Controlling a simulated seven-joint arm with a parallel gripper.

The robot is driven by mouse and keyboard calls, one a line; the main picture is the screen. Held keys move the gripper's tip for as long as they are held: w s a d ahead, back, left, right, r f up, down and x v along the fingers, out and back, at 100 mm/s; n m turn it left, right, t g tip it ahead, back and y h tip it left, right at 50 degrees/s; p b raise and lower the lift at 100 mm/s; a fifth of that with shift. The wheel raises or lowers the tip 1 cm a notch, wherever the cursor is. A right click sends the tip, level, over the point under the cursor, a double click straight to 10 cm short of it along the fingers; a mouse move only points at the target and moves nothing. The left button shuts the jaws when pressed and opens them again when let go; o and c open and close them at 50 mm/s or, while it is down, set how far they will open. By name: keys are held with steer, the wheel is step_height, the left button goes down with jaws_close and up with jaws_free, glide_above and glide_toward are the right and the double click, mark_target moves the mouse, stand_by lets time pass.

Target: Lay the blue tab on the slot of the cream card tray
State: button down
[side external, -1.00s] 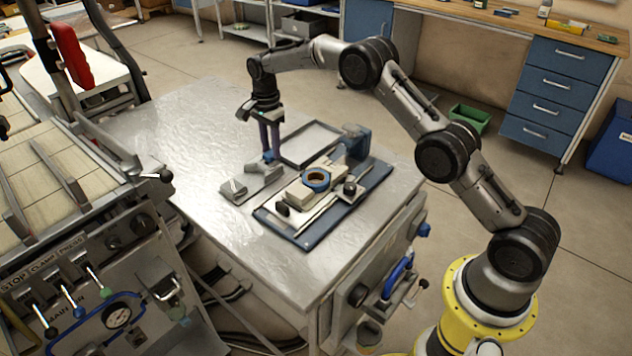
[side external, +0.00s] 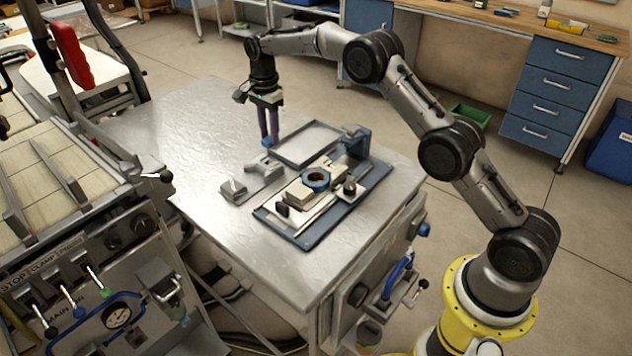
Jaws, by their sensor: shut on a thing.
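My gripper (side external: 269,138) points down above the table, behind the grey metal fixture (side external: 240,188). It is shut on the small blue tab (side external: 266,142), which shows at its fingertips and is held clear of the fixture. A shallow rimmed tray (side external: 308,143) lies flat just to the right of the fingertips. It looks grey here, and I cannot make out a slot in it. A cream block (side external: 299,194) sits on the blue base plate (side external: 303,241) nearer the camera. I cannot tell for sure which of these is the cream card tray.
A blue upright device (side external: 356,141) and a black knob (side external: 349,187) stand on the base plate's right side. The metal table (side external: 190,125) is bare at left and back.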

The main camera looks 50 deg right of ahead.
steer(key=shift+r, duration=0.35)
steer(key=shift+w, duration=0.1)
steer(key=shift+s+f, duration=0.2)
steer(key=shift+f, duration=0.15)
steer(key=s+d+r, duration=0.1)
steer(key=s+r, duration=0.2)
steer(key=s, duration=0.7)
steer(key=s+d+r, duration=0.2)
steer(key=s+r, duration=0.2)
steer(key=s, duration=0.5)
steer(key=s+d+r, duration=0.1)
steer(key=s+r, duration=0.2)
steer(key=s, duration=0.7)
steer(key=w+d+f, duration=0.1)
steer(key=w+f, duration=0.2)
steer(key=w, duration=0.1)
steer(key=w+d+f, duration=0.1)
steer(key=w+f, duration=0.2)
steer(key=w, duration=0.2)
steer(key=w+d+f, duration=0.1)
steer(key=w+f, duration=0.2)
steer(key=w, duration=0.2)
steer(key=shift+d, duration=0.3)
steer(key=shift+f, duration=1.5)
